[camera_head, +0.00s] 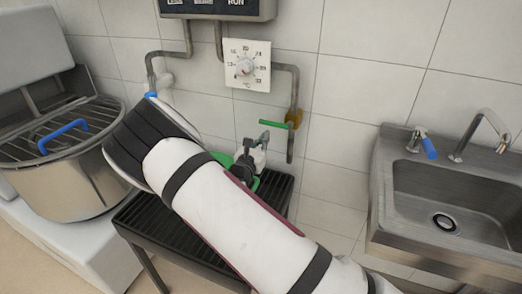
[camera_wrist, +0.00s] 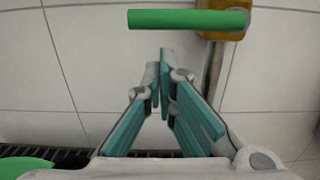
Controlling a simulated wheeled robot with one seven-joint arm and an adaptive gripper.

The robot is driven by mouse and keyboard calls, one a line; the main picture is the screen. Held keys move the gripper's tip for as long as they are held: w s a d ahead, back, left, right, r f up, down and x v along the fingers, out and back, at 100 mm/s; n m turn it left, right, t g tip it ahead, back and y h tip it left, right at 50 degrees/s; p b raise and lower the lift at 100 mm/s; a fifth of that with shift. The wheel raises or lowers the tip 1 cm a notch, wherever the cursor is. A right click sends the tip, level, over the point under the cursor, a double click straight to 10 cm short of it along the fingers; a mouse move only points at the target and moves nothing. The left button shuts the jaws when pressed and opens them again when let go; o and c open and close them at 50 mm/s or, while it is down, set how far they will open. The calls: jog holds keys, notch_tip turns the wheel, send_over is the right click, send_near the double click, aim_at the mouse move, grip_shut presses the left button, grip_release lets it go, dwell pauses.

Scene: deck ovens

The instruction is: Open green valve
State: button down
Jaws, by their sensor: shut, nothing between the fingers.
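The green valve handle (camera_head: 273,124) is a straight bar pointing left from a brass-coloured valve body (camera_head: 294,119) on the right-hand wall pipe. In the wrist view the green handle (camera_wrist: 188,19) lies level near the top, with part of the brass body (camera_wrist: 222,6) at its right end. My gripper (camera_head: 252,144) is close to the handle, below and left of it in the head view. In the wrist view my gripper (camera_wrist: 164,56) has its fingertips together, empty, below the handle in the picture.
A black slatted stand (camera_head: 165,228) is under my arm, with a green item (camera_head: 222,159) partly hidden. A dial (camera_head: 246,66) hangs on the wall. A steel pot (camera_head: 70,180) with a blue handle is left; a sink (camera_head: 455,195) with a blue tap lever is right.

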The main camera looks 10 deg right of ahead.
jog(key=shift+d+r, duration=0.1)
jog(key=shift+r, duration=0.35)
jog(key=shift+w+r, duration=0.1)
jog(key=shift+r+m, duration=0.15)
jog(key=shift+m, duration=0.65)
